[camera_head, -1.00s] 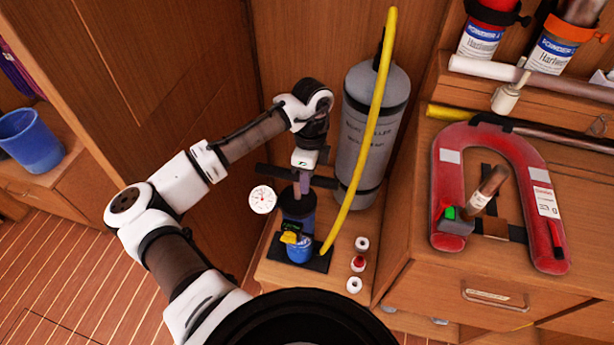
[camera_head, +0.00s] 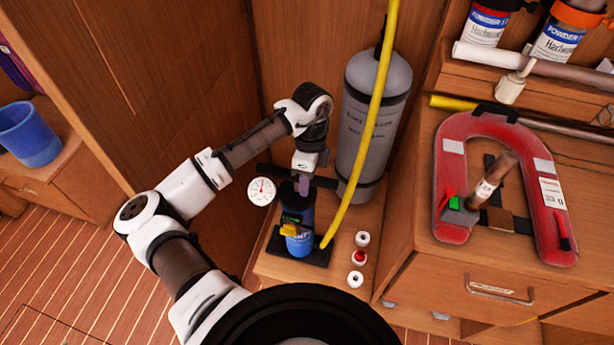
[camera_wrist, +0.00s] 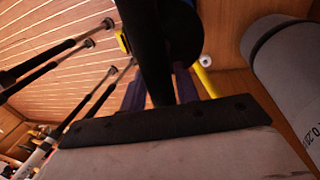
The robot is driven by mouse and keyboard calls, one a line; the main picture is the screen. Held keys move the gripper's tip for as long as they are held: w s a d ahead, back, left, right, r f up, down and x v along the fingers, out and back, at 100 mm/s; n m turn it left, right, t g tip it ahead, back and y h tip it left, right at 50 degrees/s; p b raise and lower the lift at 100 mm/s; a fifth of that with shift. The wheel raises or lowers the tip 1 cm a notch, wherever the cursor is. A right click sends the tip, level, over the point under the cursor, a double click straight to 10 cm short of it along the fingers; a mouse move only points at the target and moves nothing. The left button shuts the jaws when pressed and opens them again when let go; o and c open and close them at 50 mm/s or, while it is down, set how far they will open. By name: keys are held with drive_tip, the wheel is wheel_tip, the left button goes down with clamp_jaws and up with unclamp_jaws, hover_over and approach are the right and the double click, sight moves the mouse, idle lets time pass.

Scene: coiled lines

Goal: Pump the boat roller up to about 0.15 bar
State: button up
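The boat roller (camera_head: 364,125) is a grey cylinder with dark bands, standing upright against the back wooden wall. A yellow hose (camera_head: 372,130) runs from the pump's foot up across its front. The blue hand pump (camera_head: 298,240) stands on a black foot plate left of the roller. Its black crossbar handle (camera_head: 326,182) is low, close above the barrel. My gripper (camera_head: 304,186) comes from above, its purple fingers closed around the handle's middle. In the wrist view the dark handle (camera_wrist: 150,60) runs between the fingers. A round white gauge (camera_head: 261,191) is left of the pump; its reading is too small to tell.
Three small ring-like pieces (camera_head: 359,258), white and red, stand right of the pump. A red horseshoe buoy (camera_head: 457,190) lies on the right cabinet. A blue bucket (camera_head: 28,134) is far left. Wooden walls stand close behind the pump.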

drive_tip(key=shift+o, duration=1.3)
drive_tip(key=shift+w, duration=0.1)
drive_tip(key=shift+r, duration=0.15)
wheel_tip(320, 180, up, 13)
drive_tip(key=w+b, duration=0.1)
drive_tip(key=w, duration=0.1)
drive_tip(key=shift+w+d+r, duration=0.2)
drive_tip(key=shift+w+d, duration=0.05)
drive_tip(key=shift+d, duration=0.2)
